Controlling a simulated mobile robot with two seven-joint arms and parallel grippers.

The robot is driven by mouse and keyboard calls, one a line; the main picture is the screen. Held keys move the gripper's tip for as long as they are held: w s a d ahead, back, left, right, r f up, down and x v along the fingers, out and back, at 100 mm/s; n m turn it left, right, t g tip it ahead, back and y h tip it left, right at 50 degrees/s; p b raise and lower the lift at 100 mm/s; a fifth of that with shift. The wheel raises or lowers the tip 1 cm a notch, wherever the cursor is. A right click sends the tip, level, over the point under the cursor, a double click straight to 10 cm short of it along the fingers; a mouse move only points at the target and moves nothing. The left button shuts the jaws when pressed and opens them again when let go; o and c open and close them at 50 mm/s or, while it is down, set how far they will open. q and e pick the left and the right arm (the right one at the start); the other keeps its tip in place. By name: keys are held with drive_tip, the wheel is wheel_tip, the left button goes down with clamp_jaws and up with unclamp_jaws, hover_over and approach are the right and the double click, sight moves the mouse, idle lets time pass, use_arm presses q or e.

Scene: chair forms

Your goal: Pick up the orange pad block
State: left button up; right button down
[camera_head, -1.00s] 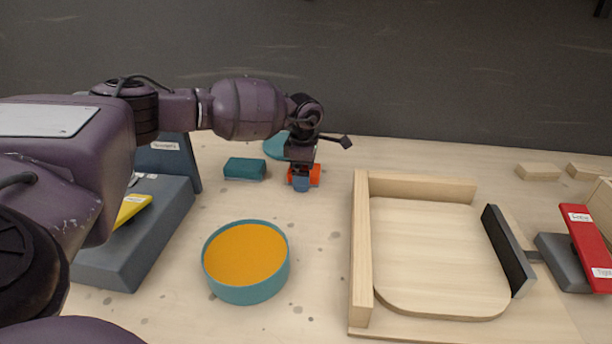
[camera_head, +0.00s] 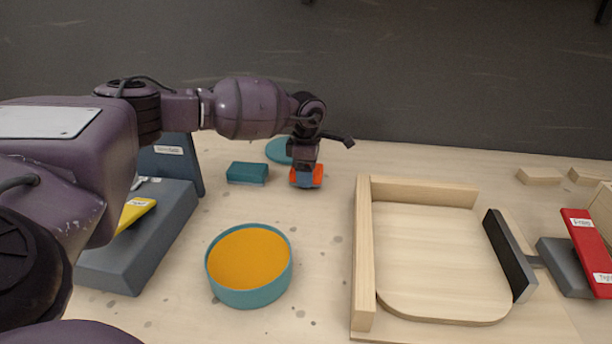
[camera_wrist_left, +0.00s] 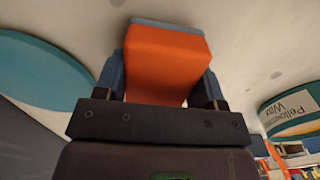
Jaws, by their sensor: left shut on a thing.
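The orange pad block (camera_head: 317,174) is at the back of the table, mostly hidden by my left gripper in the head view. My left gripper (camera_head: 305,178) points down and is shut on it. In the left wrist view the orange block (camera_wrist_left: 165,62) fills the space between the two blue fingers of the left gripper (camera_wrist_left: 166,80). A blue-grey edge shows along the block's far end. I cannot tell whether the block touches the table. My right gripper is not in view.
A teal block (camera_head: 247,173) and a teal disc (camera_head: 280,150) lie close by. A teal round tin with orange-yellow contents (camera_head: 250,295) stands in front. A wooden frame fixture (camera_head: 363,260) is to the right. A grey stand (camera_head: 140,250) is at left.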

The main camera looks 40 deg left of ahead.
use_arm(q)
wheel_tip(320, 180, up, 19)
drive_tip(key=p, duration=0.2)
drive_tip(key=shift+p, duration=0.3)
drive_tip(key=shift+f, duration=0.15)
drive_tip(key=o, duration=0.3)
drive_tip(key=shift+c, duration=0.9)
drive_tip(key=shift+s, duration=0.1)
